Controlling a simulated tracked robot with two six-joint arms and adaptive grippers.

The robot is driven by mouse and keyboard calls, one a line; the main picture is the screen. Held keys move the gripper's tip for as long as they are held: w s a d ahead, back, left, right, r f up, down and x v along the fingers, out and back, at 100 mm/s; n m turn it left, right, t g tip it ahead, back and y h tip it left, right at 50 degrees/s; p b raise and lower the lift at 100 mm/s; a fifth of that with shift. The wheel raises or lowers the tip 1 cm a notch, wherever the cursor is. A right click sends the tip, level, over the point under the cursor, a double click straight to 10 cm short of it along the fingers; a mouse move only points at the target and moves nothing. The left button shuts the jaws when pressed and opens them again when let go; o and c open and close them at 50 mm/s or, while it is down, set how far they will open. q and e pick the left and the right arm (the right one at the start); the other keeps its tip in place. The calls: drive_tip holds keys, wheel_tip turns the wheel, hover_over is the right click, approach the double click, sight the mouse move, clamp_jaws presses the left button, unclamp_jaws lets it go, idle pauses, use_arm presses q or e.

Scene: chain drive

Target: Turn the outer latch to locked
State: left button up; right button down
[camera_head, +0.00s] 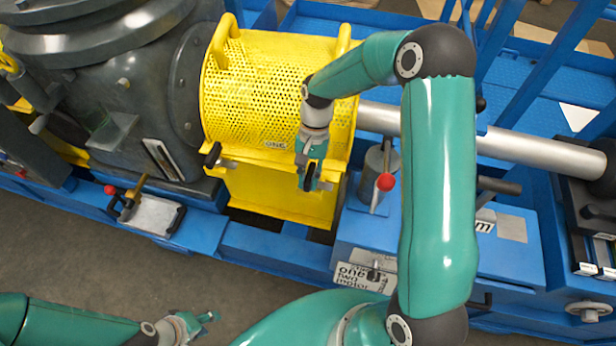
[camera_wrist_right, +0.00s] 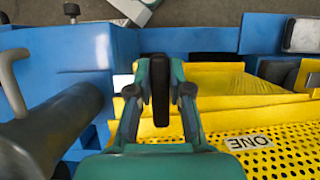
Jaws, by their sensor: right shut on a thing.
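The yellow perforated guard (camera_head: 270,85) has two black latch handles along its front edge. The outer latch (camera_head: 311,177), at the guard's right end, is between the fingers of my right gripper (camera_head: 308,172). In the right wrist view the right gripper (camera_wrist_right: 160,95) is shut on this upright black handle (camera_wrist_right: 160,90), a finger on each side. The latch's pivot is mostly hidden by the fingers. The other latch (camera_head: 212,154) is at the guard's left end, free and tilted. My left gripper (camera_head: 205,325) is low at the left, away from the guard; its finger opening is unclear.
A red-knobbed lever (camera_head: 385,181) stands just right of the guard, near my right arm. A steel shaft (camera_head: 450,135) runs to the right behind that arm. Another red-knobbed lever (camera_head: 110,190) is on the left plate. The floor (camera_head: 110,270) in front of the blue frame is clear.

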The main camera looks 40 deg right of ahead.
drive_tip(key=shift+n, duration=0.3)
drive_tip(key=n, duration=0.2)
drive_tip(key=n+g+h+b, duration=0.1)
drive_tip(key=n, duration=0.1)
drive_tip(key=shift+s+d+h, duration=0.1)
drive_tip(key=shift+d+h, duration=0.05)
drive_tip(key=shift+h, duration=0.15)
drive_tip(key=n, duration=0.1)
drive_tip(key=n+h, duration=0.1)
drive_tip(key=n, duration=0.3)
drive_tip(key=shift+d+g+h+b, duration=0.25)
drive_tip(key=shift+g+h+b, duration=0.05)
drive_tip(key=shift+h+b, duration=0.1)
drive_tip(key=n, duration=0.1)
drive_tip(key=n+h, duration=0.1)
drive_tip(key=n, duration=0.1)
drive_tip(key=n+b, duration=0.1)
drive_tip(key=shift+d+n+h, duration=0.3)
drive_tip(key=shift+d+n+t+h+b, duration=0.15)
drive_tip(key=shift+n+t+h, duration=0.15)
drive_tip(key=shift+n, duration=0.6)
drive_tip(key=shift+d+n+t+h+b, duration=0.1)
drive_tip(key=shift+n+t+h+b, duration=0.15)
drive_tip(key=shift+n, duration=0.65)
drive_tip(key=c, duration=1.1)
unclamp_jaws()
